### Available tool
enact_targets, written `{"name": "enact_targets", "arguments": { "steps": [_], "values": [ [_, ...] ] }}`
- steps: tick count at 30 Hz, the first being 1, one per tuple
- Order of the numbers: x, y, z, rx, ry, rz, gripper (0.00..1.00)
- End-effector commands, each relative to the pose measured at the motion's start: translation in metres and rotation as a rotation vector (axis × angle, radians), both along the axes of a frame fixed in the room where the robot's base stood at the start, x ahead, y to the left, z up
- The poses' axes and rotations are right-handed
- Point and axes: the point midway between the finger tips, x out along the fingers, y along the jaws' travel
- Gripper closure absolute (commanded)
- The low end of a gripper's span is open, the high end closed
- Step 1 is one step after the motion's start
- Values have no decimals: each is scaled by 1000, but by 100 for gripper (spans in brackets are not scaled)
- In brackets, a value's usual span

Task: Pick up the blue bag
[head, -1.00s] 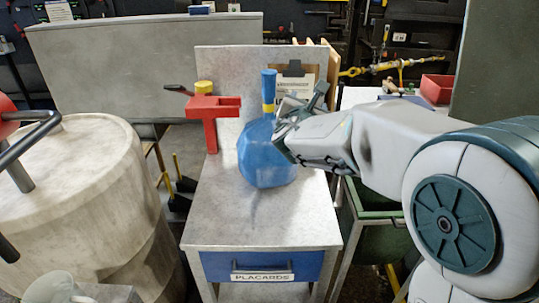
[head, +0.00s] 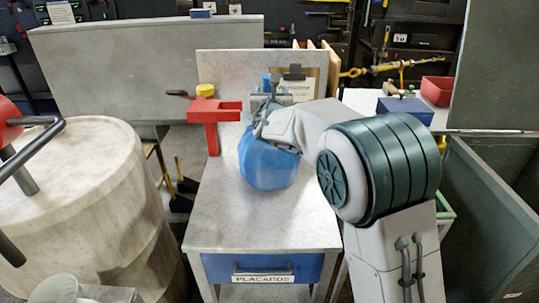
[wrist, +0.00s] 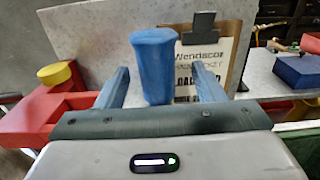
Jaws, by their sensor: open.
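The blue bag (head: 268,168) stands upright on the small grey table (head: 222,225). Its rounded body shows in the head view, while my gripper hides most of its neck. In the wrist view the bag's blue top (wrist: 154,62) rises between my two fingers. My gripper (wrist: 160,85) is open, with one finger on each side of the top and a gap on both sides, wider on the right. In the head view my gripper (head: 267,108) is at the bag's upper part, reaching in from the right.
A red stand with a yellow knob (head: 207,110) is close left of the bag. A clipboard (head: 305,78) leans against the grey back panel (head: 225,75). A large pale drum (head: 75,190) stands at left. A blue box (head: 405,108) and red bin (head: 437,90) are at right.

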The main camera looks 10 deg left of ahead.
Motion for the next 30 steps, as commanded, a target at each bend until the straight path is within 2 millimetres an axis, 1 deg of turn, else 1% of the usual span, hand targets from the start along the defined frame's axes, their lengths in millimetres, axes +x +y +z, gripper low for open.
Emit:
{"name": "enact_targets", "arguments": {
  "steps": [5,11,15,18,25,26,27,29,30],
  "values": [
    [9,4,-2,-1,1,-1,38],
    [31,14,-7,-1,2,0,38],
    [45,16,-7,0,1,-1,38],
    [50,18,-7,1,0,-1,38],
    [50,18,-8,1,1,0,38],
    [50,18,-8,1,0,0,40],
    [50,18,-8,1,0,0,52],
    [50,18,-8,1,0,0,68],
    [50,18,-8,1,0,0,79]
  ]
}}
